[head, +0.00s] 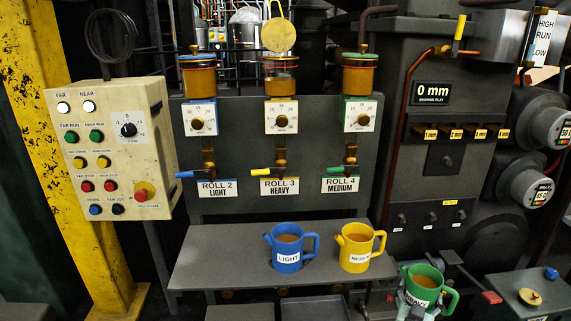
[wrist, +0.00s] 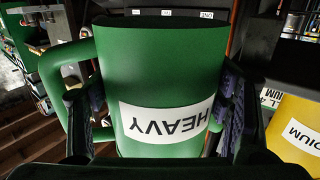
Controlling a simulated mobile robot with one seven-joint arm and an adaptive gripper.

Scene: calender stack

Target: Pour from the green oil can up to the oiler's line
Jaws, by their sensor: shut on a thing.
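The green oil can (head: 432,271), labelled HEAVY, is at the lower right of the head view, filled with amber oil. My gripper (head: 418,302) is shut around its body. In the wrist view the green can (wrist: 150,65) fills the middle, between the two dark fingers of my gripper (wrist: 155,115), its label upside down. Three oilers stand on the panel: Roll 2 LIGHT (head: 198,80), Roll 3 HEAVY (head: 281,80) and Roll 4 MEDIUM (head: 360,80). The Roll 3 oiler's round lid (head: 279,35) stands raised.
A blue LIGHT can (head: 287,256) and a yellow MEDIUM can (head: 356,258) stand on the grey shelf (head: 215,262) below the oilers. A cream control box (head: 110,150) is at left. Coloured valve levers and a copper pipe (head: 402,110) project near the panel.

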